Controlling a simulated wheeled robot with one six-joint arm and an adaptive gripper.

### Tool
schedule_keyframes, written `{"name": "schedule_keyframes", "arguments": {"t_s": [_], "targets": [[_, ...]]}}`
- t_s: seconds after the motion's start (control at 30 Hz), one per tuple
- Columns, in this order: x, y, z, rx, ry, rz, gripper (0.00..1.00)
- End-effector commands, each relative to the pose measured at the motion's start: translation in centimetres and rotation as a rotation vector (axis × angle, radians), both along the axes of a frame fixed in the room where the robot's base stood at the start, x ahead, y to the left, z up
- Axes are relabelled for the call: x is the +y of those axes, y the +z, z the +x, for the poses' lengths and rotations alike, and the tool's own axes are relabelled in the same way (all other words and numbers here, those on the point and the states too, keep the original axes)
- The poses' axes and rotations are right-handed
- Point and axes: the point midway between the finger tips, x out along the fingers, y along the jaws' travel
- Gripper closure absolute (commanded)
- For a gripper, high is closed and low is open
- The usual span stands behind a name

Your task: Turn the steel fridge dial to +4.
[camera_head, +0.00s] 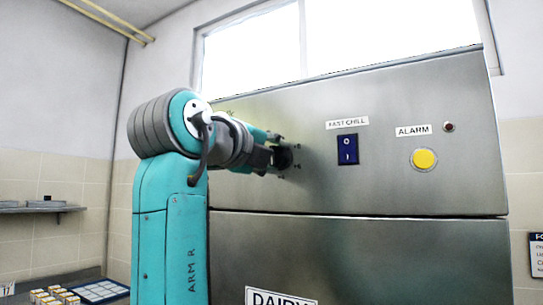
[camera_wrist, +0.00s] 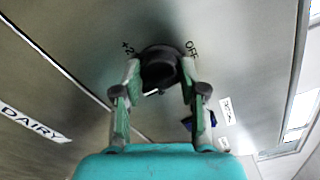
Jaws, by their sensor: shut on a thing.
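The dark round dial (camera_wrist: 160,62) sits on the steel fridge front (camera_wrist: 85,40). In the wrist view my gripper (camera_wrist: 160,72) has one finger on each side of the dial and is shut on it. A label that looks like "+2" is printed at the dial's upper left and "OFF" at its upper right. A small white mark shows at the dial's lower edge, between the fingers. I cannot see a +4 label. In the head view my gripper (camera_head: 280,157) reaches the fridge panel from the left and hides most of the dial.
A DAIRY label (camera_head: 281,297) is on the lower door. A wall shelf (camera_head: 40,208) and a counter with trays (camera_head: 98,291) stand at left.

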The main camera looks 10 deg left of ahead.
Motion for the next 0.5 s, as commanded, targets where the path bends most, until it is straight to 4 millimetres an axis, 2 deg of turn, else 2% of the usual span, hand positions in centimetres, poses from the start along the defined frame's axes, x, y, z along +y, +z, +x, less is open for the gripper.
{"name": "schedule_keyframes", "arguments": {"t_s": [0.5], "targets": [[0.00,-0.12,0.00,-0.017,-0.001,0.054,0.93]]}}
